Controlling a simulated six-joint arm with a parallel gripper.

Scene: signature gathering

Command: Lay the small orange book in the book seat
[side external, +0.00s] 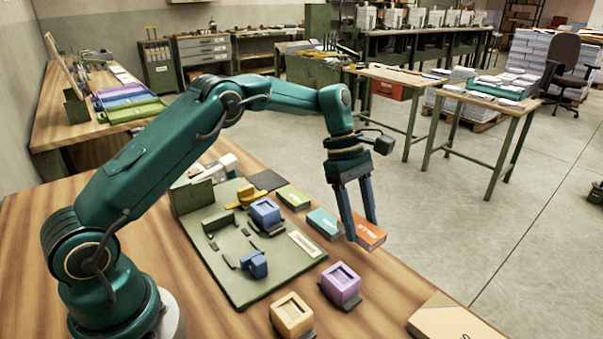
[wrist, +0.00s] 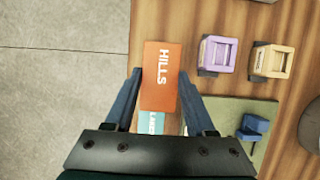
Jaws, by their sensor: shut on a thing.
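The small orange book (side external: 371,237), lettered HILLS, is at the table's far edge in the side view. It also shows in the wrist view (wrist: 161,88), flat, with its length running between the fingers. My gripper (side external: 362,231) points down and is shut on the book, one finger on each long side. The book is at or just above table height; I cannot tell if it touches. The green board (side external: 245,290) lies to the left with low blocks and raised edges on it. Which of these form the book seat is not clear.
A teal book (side external: 325,224) lies beside the orange one, and a green book (side external: 293,197) beyond it. A purple block (side external: 341,286) and a tan block (side external: 292,316) stand at the front. Blue blocks (side external: 265,213) and a yellow piece (side external: 246,196) sit on the board.

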